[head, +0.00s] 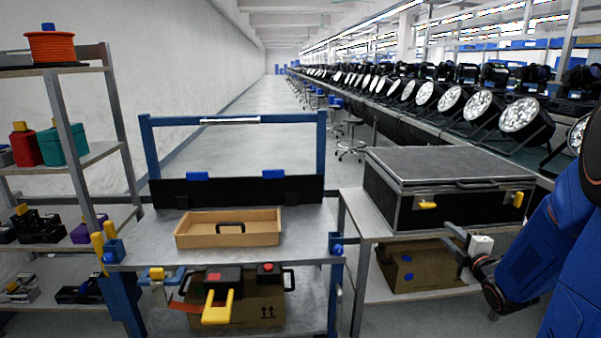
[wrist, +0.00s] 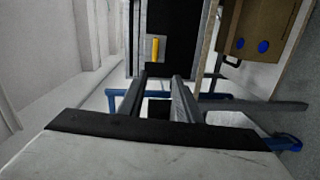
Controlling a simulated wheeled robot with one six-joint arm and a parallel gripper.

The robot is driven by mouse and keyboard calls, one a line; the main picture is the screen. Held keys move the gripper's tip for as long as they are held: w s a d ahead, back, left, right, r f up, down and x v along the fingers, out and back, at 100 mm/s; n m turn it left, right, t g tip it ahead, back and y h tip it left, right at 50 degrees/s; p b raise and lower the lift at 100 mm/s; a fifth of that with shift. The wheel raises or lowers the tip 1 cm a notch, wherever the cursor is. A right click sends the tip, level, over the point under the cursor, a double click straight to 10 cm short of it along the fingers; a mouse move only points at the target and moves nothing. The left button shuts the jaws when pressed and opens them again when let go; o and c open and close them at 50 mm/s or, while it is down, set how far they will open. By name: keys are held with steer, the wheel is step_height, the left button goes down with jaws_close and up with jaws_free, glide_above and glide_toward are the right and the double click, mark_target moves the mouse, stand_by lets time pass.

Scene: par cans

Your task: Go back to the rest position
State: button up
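My gripper (head: 452,243) is at the right in the head view, in front of the side table that bears the black case. Its two fingers are apart with nothing between them, and they also show apart in the wrist view (wrist: 161,78). It is near the front of the black flight case (head: 447,207), a little below the case's yellow latch (head: 428,205). The latch also shows in the wrist view (wrist: 155,49), beyond the fingertips. I see no contact between the fingers and the case. My blue arm comes in from the right edge.
A cardboard box (head: 420,263) with blue dots sits on the shelf under the case. A shallow tan tray (head: 230,239) lies on the workbench (head: 300,250) to the left. Shelving (head: 85,161) stands at far left. Rows of par cans (head: 520,115) line the back right.

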steer(key=s+a+m+g, duration=0.4)
steer(key=s+a+m, duration=0.1)
steer(key=s, duration=0.6)
steer(key=s+a+r+m+g, duration=0.1)
steer(key=s+a+m+g, duration=0.3)
steer(key=s, duration=0.7)
steer(key=s+a+m+g, duration=0.4)
steer(key=s+a+m, duration=0.4)
steer(key=s+a, duration=0.3)
steer(key=shift+s+r, duration=0.25)
steer(key=shift+s, duration=0.1)
steer(key=shift+a, duration=0.1)
